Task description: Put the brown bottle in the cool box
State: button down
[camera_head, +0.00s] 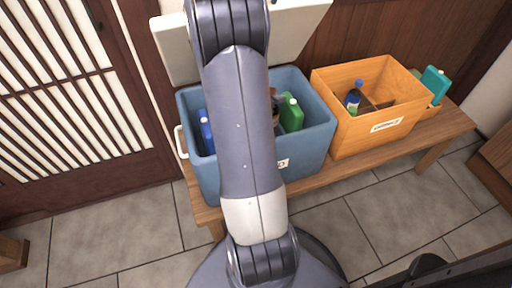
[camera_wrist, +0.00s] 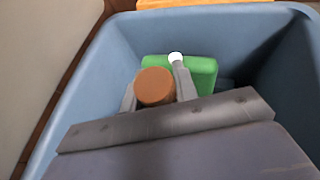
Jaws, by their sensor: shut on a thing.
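The brown bottle (camera_wrist: 155,87) shows end-on as a round brown shape between the two fingers of my gripper (camera_wrist: 154,82) in the wrist view. My gripper is shut on it, inside the opening of the blue cool box (camera_wrist: 85,95). In the head view the cool box (camera_head: 313,155) stands on a wooden bench with its white lid (camera_head: 177,50) open; my arm hides its middle and most of my gripper. A green container (camera_wrist: 205,75) with a white cap is in the box just beyond the bottle. Whether the bottle touches the box floor cannot be told.
A blue bottle (camera_head: 206,133) and the green container (camera_head: 291,114) are inside the cool box. An orange crate (camera_head: 345,130) holding a dark bottle (camera_head: 353,97) stands to its right on the bench (camera_head: 440,130). A teal container (camera_head: 434,84) is beyond the crate.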

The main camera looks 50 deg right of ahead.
notch_tip(320, 180, down, 10)
jog(key=b, duration=0.2)
jog(key=shift+r+b, duration=0.2)
jog(key=shift+b, duration=0.1)
jog(key=shift+f, duration=0.1)
jog(key=shift+f, duration=0.15)
jog(key=c, duration=1.1)
grip_release()
jog(key=shift+a+r, duration=0.1)
jog(key=shift+r, duration=0.25)
jog(key=p+v, duration=0.2)
jog(key=v, duration=0.9)
jog(key=shift+a, duration=0.35)
